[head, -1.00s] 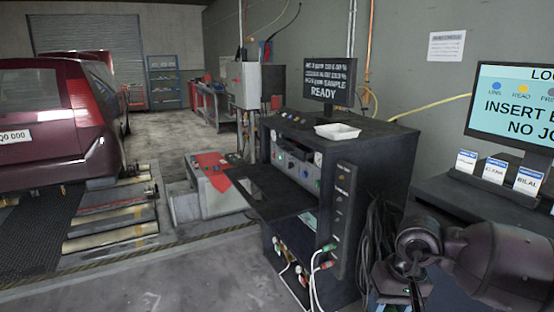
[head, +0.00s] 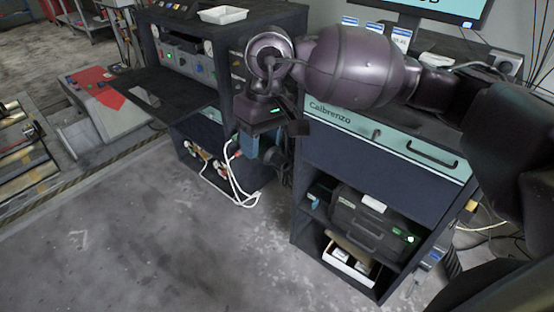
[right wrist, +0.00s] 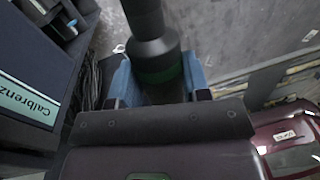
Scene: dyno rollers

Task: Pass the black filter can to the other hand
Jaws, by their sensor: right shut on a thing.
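My right gripper (head: 262,142) is in the middle of the head view, in front of the gap between the dark console and the Calbrenzo cabinet, with its jaws pointing down. In the right wrist view its blue fingers (right wrist: 121,84) are shut on the black filter can (right wrist: 154,50). The can is a dark cylinder with a narrower neck and a dull green band near the fingers. In the head view the can is mostly hidden or lost against the dark background. My left gripper is not in view.
The Calbrenzo cabinet (head: 350,160) stands close to the right, with a black case (head: 365,218) and a white box (head: 350,262) on its shelves. The console (head: 190,58) has a protruding shelf (head: 150,95) and hanging cables (head: 232,185). The floor at front left is clear.

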